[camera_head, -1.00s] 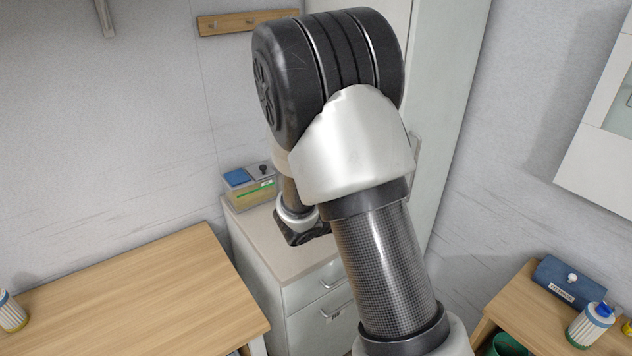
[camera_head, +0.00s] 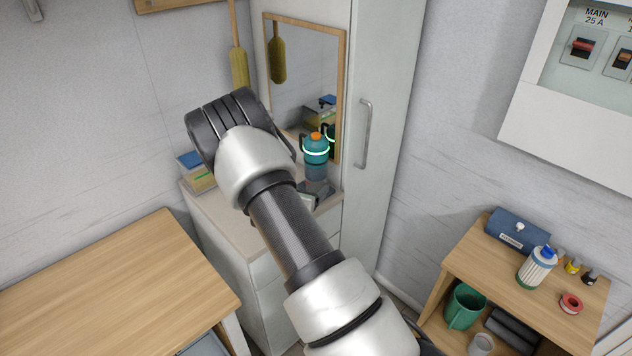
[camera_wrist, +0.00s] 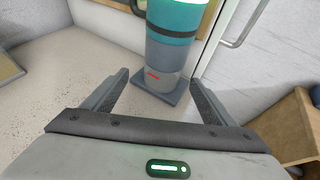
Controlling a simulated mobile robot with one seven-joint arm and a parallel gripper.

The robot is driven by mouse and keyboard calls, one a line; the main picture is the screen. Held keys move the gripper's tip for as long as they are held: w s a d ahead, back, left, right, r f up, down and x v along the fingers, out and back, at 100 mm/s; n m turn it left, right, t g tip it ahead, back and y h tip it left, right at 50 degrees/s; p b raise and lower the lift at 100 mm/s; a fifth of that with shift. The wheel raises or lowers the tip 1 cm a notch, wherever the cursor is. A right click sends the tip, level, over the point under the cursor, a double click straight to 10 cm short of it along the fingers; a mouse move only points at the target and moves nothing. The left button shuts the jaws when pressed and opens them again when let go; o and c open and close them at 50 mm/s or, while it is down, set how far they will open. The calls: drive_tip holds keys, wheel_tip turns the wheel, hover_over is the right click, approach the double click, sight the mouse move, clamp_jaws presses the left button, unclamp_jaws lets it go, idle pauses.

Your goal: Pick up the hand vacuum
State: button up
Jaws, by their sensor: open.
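The hand vacuum (camera_head: 315,150) is teal with an orange top and a grey lower part. It stands upright on the pale cabinet top (camera_head: 228,216), in front of the mirror. In the wrist view the vacuum (camera_wrist: 172,52) is straight ahead, its top cut off by the frame, on a dark grey square base (camera_wrist: 158,92). My gripper (camera_wrist: 160,78) is open and empty, its fingers either side of the vacuum's lower end in the picture. In the head view my arm hides much of the cabinet top.
A wood-framed mirror (camera_head: 300,70) stands close behind the vacuum. A tall white cupboard (camera_head: 385,130) with a handle is to its right. A box with a blue item (camera_head: 192,162) sits at the cabinet's left. A bare wooden table (camera_head: 110,280) is at left; a cluttered shelf (camera_head: 470,255) is at right.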

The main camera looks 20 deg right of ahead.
sight(312, 184)
drive_tip(key=shift+s+p+x, duration=0.2)
drive_tip(key=shift+p+x, duration=0.1)
drive_tip(key=shift+x, duration=2.6)
drive_tip(key=shift+d+f, duration=0.1)
drive_tip(key=shift+d, duration=0.05)
drive_tip(key=c, duration=1.3)
drive_tip(key=shift+o, duration=0.2)
